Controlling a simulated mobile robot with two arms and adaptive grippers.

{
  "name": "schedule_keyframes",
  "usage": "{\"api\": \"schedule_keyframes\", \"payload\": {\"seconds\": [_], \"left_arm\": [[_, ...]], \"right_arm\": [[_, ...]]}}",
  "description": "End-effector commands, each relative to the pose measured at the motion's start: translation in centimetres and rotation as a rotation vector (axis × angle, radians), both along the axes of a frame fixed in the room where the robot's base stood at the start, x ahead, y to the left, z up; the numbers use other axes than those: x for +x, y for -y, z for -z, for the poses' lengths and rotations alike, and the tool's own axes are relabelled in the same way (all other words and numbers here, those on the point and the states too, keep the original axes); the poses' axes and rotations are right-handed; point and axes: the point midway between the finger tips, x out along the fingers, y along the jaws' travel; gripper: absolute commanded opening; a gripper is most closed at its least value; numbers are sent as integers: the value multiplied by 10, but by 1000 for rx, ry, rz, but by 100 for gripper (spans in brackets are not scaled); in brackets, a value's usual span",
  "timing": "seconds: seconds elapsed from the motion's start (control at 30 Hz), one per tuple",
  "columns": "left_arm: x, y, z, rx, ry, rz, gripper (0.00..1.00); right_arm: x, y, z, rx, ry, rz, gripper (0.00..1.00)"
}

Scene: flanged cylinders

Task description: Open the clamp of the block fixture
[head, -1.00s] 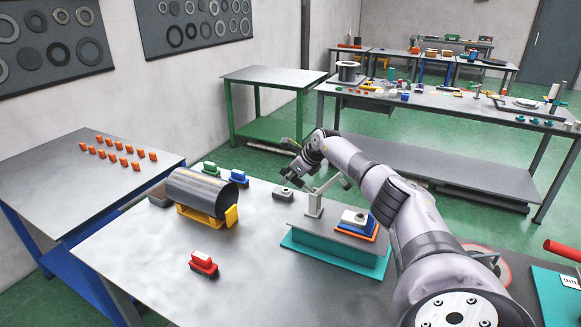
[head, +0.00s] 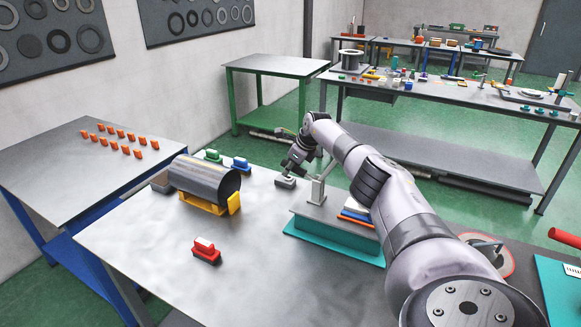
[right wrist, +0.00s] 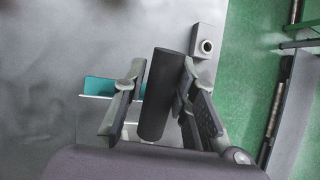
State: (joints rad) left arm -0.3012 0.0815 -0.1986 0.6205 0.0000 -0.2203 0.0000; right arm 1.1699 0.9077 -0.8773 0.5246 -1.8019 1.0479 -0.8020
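The block fixture (head: 315,209) has a grey block on a teal base, right of the table's middle in the head view. A pale clamp post (head: 317,190) stands on it. My right gripper (head: 290,168) is beyond the post, low over the table. In the right wrist view, its fingers (right wrist: 163,85) are apart, with a dark cylindrical handle (right wrist: 157,95) between them. A gap shows at the left finger; the handle is close to the right one, and contact is unclear. The handle's link to the clamp is hidden. My left gripper is out of view.
A small grey block with a round hole (right wrist: 205,45) lies near the gripper. Blue (head: 241,163), green (head: 213,155) and red (head: 206,251) pieces and a dark cylinder on a yellow cradle (head: 203,184) stand on the table. The front middle is clear.

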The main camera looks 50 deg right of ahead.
Motion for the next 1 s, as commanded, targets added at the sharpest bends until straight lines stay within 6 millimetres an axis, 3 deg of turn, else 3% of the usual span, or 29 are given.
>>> {"api": "schedule_keyframes", "payload": {"seconds": [0.23, 0.63, 1.0], "left_arm": [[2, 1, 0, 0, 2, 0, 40], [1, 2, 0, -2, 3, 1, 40], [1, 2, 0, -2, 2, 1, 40]], "right_arm": [[0, 0, -1, 0, 2, 1, 43], [-2, 1, -5, -1, 4, 3, 43], [-24, 0, -43, -3, 5, 2, 43]]}}
